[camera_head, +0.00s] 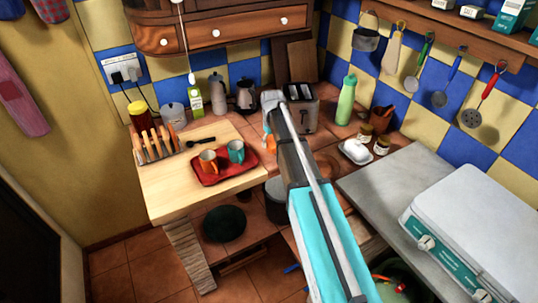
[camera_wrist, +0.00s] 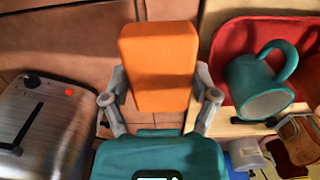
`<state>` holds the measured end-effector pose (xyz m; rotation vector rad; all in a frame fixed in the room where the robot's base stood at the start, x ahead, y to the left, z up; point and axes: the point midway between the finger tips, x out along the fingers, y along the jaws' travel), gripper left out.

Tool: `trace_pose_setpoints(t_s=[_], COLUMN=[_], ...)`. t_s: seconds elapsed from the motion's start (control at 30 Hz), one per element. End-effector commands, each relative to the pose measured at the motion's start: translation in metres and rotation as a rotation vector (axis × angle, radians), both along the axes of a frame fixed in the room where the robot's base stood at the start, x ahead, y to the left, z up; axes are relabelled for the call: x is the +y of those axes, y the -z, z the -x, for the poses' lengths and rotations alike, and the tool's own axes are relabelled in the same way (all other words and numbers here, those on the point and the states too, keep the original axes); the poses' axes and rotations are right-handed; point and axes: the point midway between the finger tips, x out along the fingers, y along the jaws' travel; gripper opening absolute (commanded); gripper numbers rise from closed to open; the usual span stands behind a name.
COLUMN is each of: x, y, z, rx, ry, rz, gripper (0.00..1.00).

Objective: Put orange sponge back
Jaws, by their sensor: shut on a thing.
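The orange sponge (camera_wrist: 160,62) is between the two fingers of my gripper (camera_wrist: 160,85) in the wrist view, and the gripper is shut on it. In the head view my gripper (camera_head: 267,133) hangs at the end of my arm over the tiled counter, between the red tray and the toaster. Only a small orange part of the sponge (camera_head: 271,143) shows there, below the fingers. I cannot tell whether the sponge touches the counter.
A metal toaster (camera_head: 301,112) stands just right of my gripper. The red tray (camera_head: 225,173) with an orange mug (camera_head: 208,161) and a teal mug (camera_head: 236,152) lies to the left.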

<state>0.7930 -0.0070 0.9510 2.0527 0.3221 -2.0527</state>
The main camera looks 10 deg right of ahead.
Motion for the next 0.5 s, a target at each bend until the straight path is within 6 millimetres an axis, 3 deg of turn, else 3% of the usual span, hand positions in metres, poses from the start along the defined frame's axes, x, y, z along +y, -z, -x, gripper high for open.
trace_pose_setpoints(t_s=[0.03, 0.2, 0.5], x=[0.0, -0.001, -0.001], y=[0.01, 0.024, 0.031], z=[-0.006, -0.018, -0.025], rx=[0.0, 0.0, 0.0], ry=[0.0, 0.0, -0.001], rz=[0.0, 0.0, 0.0], gripper=[0.39, 0.39, 0.39])
